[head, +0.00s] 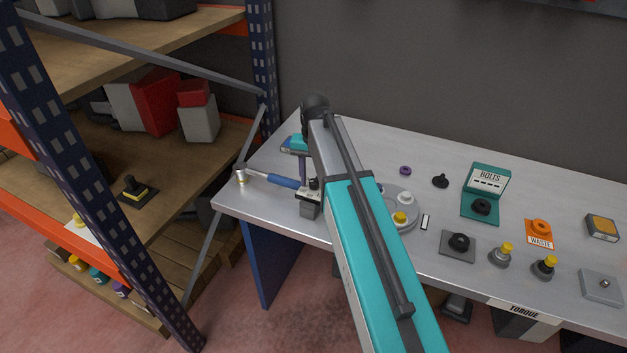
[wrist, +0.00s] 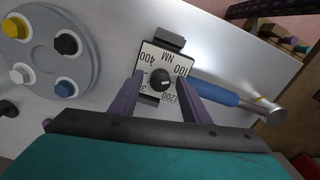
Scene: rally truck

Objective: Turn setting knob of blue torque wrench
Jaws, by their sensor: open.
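In the head view my gripper (head: 303,166) is partly hidden by my arm.
A round grey plate (wrist: 45,50) with coloured bolts lies left of the dial. Further right on the bench are a green BOLTS stand (head: 486,185), an orange WASTE stand (head: 540,232) and several small parts. A shelf rack (head: 40,110) stands to the left.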

